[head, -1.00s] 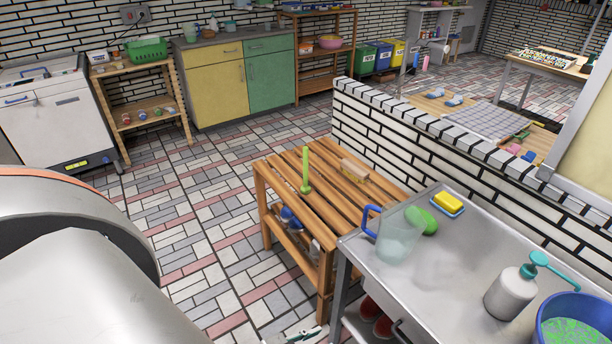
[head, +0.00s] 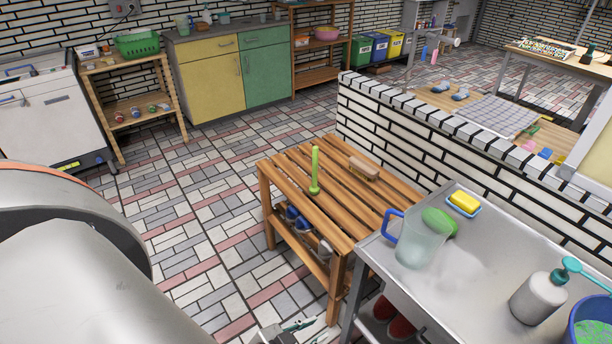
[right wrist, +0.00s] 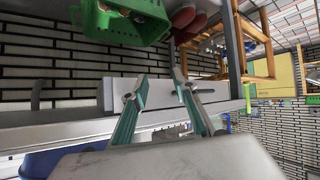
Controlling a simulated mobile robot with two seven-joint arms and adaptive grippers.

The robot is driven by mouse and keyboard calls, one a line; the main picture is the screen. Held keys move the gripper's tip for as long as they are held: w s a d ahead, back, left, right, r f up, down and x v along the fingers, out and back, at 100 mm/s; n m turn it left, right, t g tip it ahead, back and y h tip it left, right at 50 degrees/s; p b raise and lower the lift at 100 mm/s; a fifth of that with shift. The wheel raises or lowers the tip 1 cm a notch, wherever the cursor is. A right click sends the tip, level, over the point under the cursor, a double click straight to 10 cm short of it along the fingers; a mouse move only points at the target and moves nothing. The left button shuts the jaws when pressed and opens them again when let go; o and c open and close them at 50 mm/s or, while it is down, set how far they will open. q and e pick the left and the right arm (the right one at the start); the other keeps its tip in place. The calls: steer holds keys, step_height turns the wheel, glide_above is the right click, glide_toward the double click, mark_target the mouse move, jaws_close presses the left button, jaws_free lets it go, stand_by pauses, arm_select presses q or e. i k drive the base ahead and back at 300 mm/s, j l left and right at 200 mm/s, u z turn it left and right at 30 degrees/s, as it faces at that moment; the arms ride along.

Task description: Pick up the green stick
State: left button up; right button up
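The green stick (head: 315,171) stands upright on the slatted wooden table (head: 298,205) in the middle of the head view. Nothing holds it. My left gripper (head: 318,327) shows only in part at the bottom edge of the head view, below and in front of the wooden table and apart from the stick. Its fingertips look spread and nothing shows between them. My right gripper (right wrist: 161,84) is open and empty in the right wrist view.
A wooden brush (head: 363,168) lies on the table near the stick. Right of it, a metal counter (head: 480,262) holds a clear jug (head: 418,246), a sponge (head: 464,202) and a soap bottle (head: 538,297). A low brick wall (head: 430,145) stands behind. Tiled floor is free left of the table.

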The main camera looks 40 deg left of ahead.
mark_target(315, 189)
steer(key=i+j, duration=0.1)
steer(key=j, duration=0.5)
steer(key=i+j, duration=0.1)
steer(key=j, duration=0.5)
steer(key=i+j+z, duration=0.1)
steer(key=j, duration=0.5)
steer(key=i+j, duration=0.1)
steer(key=j, duration=0.5)
steer(key=i+j, duration=0.1)
steer(key=j, duration=0.5)
steer(key=z, duration=0.05)
